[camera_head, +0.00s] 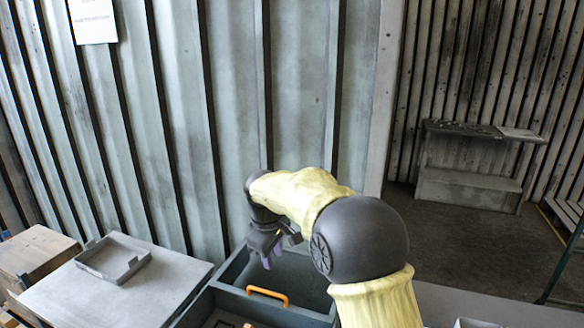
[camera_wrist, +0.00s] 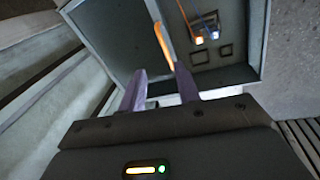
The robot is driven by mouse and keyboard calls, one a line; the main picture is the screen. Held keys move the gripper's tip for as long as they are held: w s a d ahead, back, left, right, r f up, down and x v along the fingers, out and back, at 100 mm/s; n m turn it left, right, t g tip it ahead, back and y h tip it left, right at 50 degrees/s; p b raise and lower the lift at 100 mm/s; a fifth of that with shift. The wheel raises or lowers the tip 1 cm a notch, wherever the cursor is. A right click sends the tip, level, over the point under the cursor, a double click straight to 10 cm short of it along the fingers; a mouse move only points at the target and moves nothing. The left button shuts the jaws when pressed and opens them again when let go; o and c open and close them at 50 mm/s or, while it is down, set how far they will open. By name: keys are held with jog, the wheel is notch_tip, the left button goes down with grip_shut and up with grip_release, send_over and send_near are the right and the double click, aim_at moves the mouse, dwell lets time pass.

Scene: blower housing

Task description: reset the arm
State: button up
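My gripper (camera_head: 266,254) hangs at the end of my yellow-sleeved arm, above a dark grey divided bin (camera_head: 312,272). In the wrist view, the two purple fingers of my gripper (camera_wrist: 160,82) stand apart with a gap between them and nothing held. An orange handle (camera_head: 267,295) runs along the bin's divider. The handle also shows in the wrist view (camera_wrist: 163,44), beyond the fingertips. The compartment nearest the gripper looks empty, though my arm hides part of it.
A grey table (camera_head: 110,305) with a shallow tray (camera_head: 113,262) stands left. Wooden boxes (camera_head: 38,252) sit beyond it. The bin's other compartment holds small parts (camera_wrist: 199,38). A corrugated wall (camera_head: 235,90) stands behind. A bench (camera_head: 470,165) is at the back right, with open floor before it.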

jog(key=s+d+f+m, duration=0.4)
jog(key=s+d+m, duration=0.2)
jog(key=s+d, duration=0.5)
jog(key=s+d+f+m, duration=0.3)
jog(key=s+d+m, duration=0.3)
jog(key=s+d, duration=0.6)
jog(key=shift+f+y, duration=0.3)
jog(key=shift+f, duration=0.05)
jog(key=shift+a, duration=0.1)
jog(key=shift+s, duration=0.15)
